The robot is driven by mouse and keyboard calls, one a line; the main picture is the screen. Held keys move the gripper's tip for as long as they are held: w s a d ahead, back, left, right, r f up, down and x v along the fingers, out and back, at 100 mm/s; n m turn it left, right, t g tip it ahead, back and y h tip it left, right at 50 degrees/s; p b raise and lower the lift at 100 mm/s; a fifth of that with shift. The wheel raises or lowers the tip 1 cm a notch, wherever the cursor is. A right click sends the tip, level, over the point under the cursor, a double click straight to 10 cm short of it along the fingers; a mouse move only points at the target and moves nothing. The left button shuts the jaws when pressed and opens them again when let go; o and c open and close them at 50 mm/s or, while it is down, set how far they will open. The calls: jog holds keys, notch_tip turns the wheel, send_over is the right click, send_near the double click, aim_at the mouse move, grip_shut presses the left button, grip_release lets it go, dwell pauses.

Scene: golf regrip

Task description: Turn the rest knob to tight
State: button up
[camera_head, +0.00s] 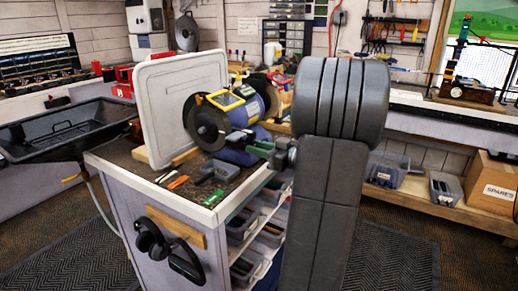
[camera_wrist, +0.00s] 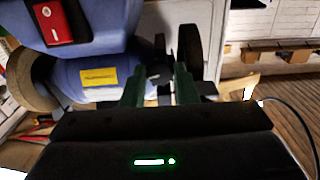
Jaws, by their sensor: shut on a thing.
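A blue bench grinder (camera_head: 247,103) with a dark wheel (camera_head: 207,126) and a yellow-framed guard stands on the cart top. My gripper (camera_head: 262,148) reaches in from the right, its green fingers at the grinder's near side, low beside the wheel. In the wrist view the two green fingers (camera_wrist: 158,88) are shut on a small dark part, the rest knob (camera_wrist: 162,79), in front of the grinder's blue base (camera_wrist: 95,80). The fingers and shadow hide most of the knob. I cannot tell how far it is turned.
A pale upright panel (camera_head: 172,100) stands left of the grinder. Loose tools and a dark block (camera_head: 219,171) lie on the cart top (camera_head: 150,177). Bins (camera_head: 243,225) fill shelves below. A black tray (camera_head: 65,130) stands at the left.

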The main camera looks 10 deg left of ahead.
jog(key=shift+m+b, duration=1.85)
jog(key=shift+m, duration=1.05)
jog(key=o, duration=1)
jog(key=v, duration=1.4)
jog(key=shift+m+b, duration=0.3)
jog(key=shift+a, duration=0.1)
